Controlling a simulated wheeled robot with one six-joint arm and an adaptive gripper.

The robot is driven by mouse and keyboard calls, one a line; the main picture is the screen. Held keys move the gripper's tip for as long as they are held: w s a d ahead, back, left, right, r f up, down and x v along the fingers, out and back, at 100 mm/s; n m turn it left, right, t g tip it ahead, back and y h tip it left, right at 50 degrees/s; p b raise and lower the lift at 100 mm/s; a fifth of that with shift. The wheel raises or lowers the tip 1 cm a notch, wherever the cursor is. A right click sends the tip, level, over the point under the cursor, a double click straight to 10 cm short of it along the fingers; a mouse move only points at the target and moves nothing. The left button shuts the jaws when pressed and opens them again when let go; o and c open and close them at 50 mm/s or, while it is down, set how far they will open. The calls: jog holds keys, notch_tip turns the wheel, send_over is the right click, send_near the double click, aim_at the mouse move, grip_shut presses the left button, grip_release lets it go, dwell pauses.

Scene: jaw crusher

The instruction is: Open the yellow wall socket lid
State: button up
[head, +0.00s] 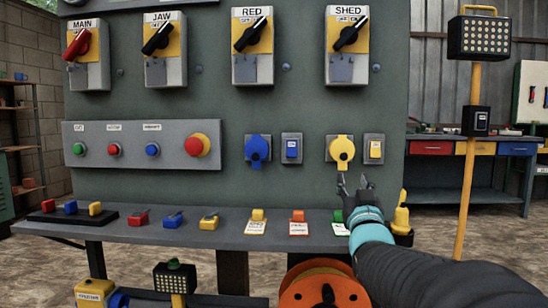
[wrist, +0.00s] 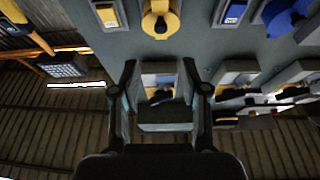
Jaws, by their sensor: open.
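The yellow wall socket (head: 342,150) is on the grey panel, right of the blue socket. Its round yellow lid lies over the front, with a small tab at the bottom; it appears closed. In the wrist view the yellow socket (wrist: 160,20) is at the top edge, partly cut off. My gripper (head: 354,184) is just below the yellow socket in the head view, its fingers apart and empty. In the wrist view my gripper (wrist: 162,78) shows two spread fingers with nothing held between them. I cannot tell whether a finger touches the lid.
A blue socket (head: 258,151) and small switch boxes flank the yellow one. Rotary switches (head: 348,45) are above. A narrow shelf (head: 180,232) with tags and small padlocks juts out below my gripper. A yellow lamp post (head: 468,180) stands at the right.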

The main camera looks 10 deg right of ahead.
aim_at(345, 154)
jog(key=p+x, duration=0.1)
jog(key=x, duration=1.1)
jog(key=shift+f, duration=0.15)
grip_shut()
